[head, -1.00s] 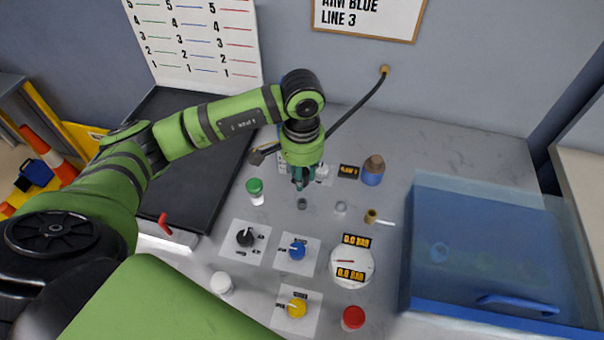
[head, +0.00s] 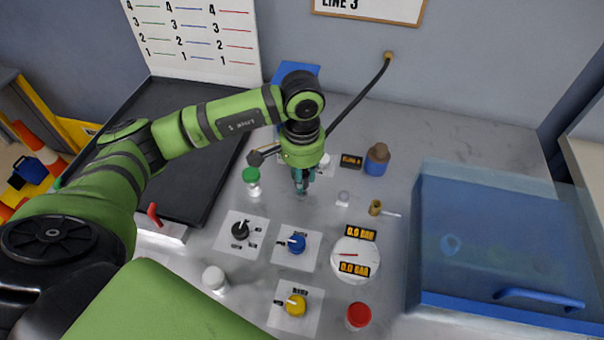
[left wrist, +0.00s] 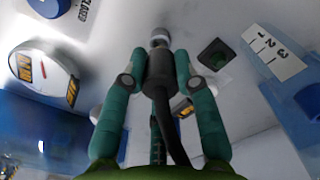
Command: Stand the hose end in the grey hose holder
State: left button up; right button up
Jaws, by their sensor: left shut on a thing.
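My left gripper (head: 301,183) is shut on the end of the black hose and points down at the worktop. The hose (head: 362,93) runs from the wall fitting to behind my arm. In the left wrist view the dark hose end (left wrist: 158,75) sits between the teal fingers, with a pale ring-like piece (left wrist: 159,38) at its tip. The grey hose holder is not clearly visible in the head view; the gripper covers that spot. I cannot tell whether the hose end is inside the holder or only above it. My right gripper is not in view.
A green-capped bottle (head: 252,178) stands left of the gripper. Black (head: 241,231), blue (head: 297,243) and yellow (head: 295,305) knobs and a round gauge (head: 352,263) lie in front. A small brass fitting (head: 376,207) and a translucent blue box (head: 490,255) are to the right.

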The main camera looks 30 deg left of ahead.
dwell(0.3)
pick_arm(q)
jog(key=shift+b, duration=0.55)
jog(key=shift+f, duration=0.1)
dwell(0.4)
jog(key=shift+b, duration=0.45)
dwell(0.4)
jog(key=shift+b, duration=0.5)
jog(key=shift+f+b, duration=1.5)
jog(key=shift+b, duration=0.5)
jog(key=o, duration=1)
